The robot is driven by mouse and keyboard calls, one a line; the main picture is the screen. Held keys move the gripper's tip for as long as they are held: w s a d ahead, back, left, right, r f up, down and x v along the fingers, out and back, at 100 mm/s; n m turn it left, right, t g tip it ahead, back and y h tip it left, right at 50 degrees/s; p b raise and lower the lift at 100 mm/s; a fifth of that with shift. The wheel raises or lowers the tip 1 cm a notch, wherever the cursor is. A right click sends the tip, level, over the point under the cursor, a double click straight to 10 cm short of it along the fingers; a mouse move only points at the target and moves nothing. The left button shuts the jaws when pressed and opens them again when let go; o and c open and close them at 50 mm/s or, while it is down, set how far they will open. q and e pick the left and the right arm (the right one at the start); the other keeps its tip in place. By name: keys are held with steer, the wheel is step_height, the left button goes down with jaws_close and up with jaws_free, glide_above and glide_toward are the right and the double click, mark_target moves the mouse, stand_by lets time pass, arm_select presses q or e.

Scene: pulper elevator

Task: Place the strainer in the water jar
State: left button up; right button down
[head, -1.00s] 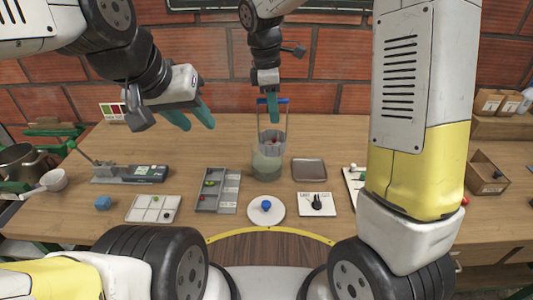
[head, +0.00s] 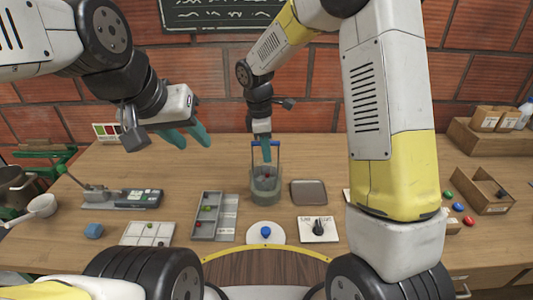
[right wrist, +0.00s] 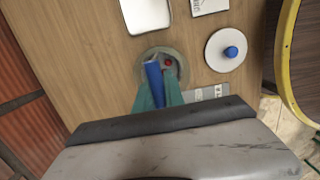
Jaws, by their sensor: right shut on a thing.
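The strainer (head: 268,172) is a grey basket with a tall blue-topped handle, and it sits low inside the greenish water jar (head: 265,194). A red bean-like item lies in the basket. My right gripper (head: 266,152) is shut on the blue handle bar from above. In the right wrist view, the blue handle (right wrist: 154,82) is between the teal fingers, over the round jar mouth (right wrist: 178,62). How deep the strainer sits is hard to tell. My left gripper (head: 188,138) is open and empty, above the table's left side.
A wooden box (head: 483,193) stands right.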

mark_target(267, 164)
steer(key=shift+f, duration=2.55)
steer(key=c, duration=1.4)
jaws_free()
steer(key=shift+f, duration=0.15)
steer(key=shift+c, duration=0.2)
steer(key=r, duration=0.4)
steer(key=a+r, duration=0.1)
steer(key=r, duration=0.7)
steer(key=shift+a, duration=0.2)
steer(key=s+d+r+m+t+y, duration=0.1)
steer(key=s+d+r+m+t, duration=0.2)
steer(key=s+d+r+m, duration=0.3)
steer(key=s+d+r+m+t+y, duration=0.2)
steer(key=s+d+r+m, duration=0.3)
steer(key=s+d+m, duration=0.4)
steer(key=s+m+t, duration=0.1)
steer(key=s+m, duration=0.1)
steer(key=s, duration=0.4)
steer(key=shift+r+y, duration=0.3)
steer(key=shift+r, duration=0.05)
